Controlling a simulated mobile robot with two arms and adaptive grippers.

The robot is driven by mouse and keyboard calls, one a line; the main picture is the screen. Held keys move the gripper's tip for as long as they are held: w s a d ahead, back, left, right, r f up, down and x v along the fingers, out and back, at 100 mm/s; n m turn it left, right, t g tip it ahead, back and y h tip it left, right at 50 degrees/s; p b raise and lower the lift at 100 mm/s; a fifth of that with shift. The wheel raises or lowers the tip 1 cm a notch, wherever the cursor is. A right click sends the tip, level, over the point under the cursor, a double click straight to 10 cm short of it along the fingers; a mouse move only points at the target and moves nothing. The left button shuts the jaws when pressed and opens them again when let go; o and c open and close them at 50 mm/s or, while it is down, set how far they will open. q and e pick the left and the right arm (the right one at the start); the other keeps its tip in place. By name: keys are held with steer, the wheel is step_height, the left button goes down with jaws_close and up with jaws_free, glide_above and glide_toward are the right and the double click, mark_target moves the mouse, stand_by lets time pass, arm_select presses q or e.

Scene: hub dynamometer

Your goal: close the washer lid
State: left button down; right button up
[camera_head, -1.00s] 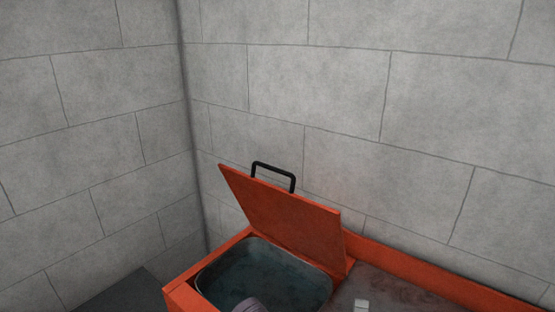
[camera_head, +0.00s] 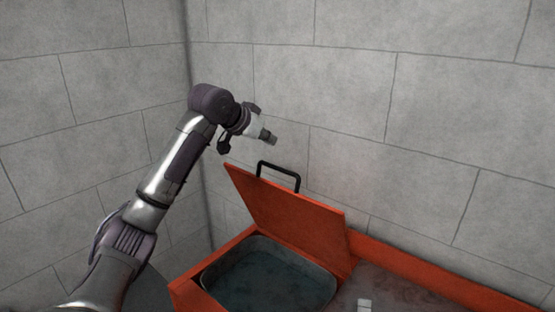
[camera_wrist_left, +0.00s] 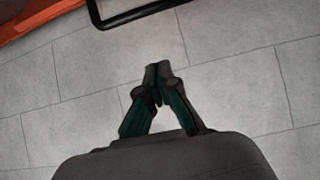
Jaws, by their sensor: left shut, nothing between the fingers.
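The washer is an orange box with an orange lid (camera_head: 290,213) that stands open, tilted up at the back of a dark basin (camera_head: 265,278). A black handle (camera_head: 279,174) sits on the lid's top edge. My left gripper (camera_head: 271,138) is above the handle, apart from it. It is shut and empty. In the left wrist view, the gripper's fingertips (camera_wrist_left: 158,69) meet, with the handle (camera_wrist_left: 135,14) and an orange edge of the lid (camera_wrist_left: 32,20) at the top. My right gripper is not in view.
A grey block wall (camera_head: 440,110) stands behind the washer. To the right of the basin is a grey worktop (camera_head: 400,293) with an orange rear rim (camera_head: 430,272) and a small white piece (camera_head: 364,305). The space above the basin is clear.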

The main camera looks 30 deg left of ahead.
arm_select(q)
steer(key=a+p+x, duration=0.1)
steer(key=p+x, duration=0.3)
steer(key=x, duration=0.4)
steer(key=s+f+p, duration=0.1)
steer(key=s+f, duration=0.1)
steer(key=shift+s+d+f+p, duration=0.35)
steer(key=shift+p, duration=0.05)
steer(key=shift+w+f, duration=0.1)
steer(key=shift+d, duration=0.1)
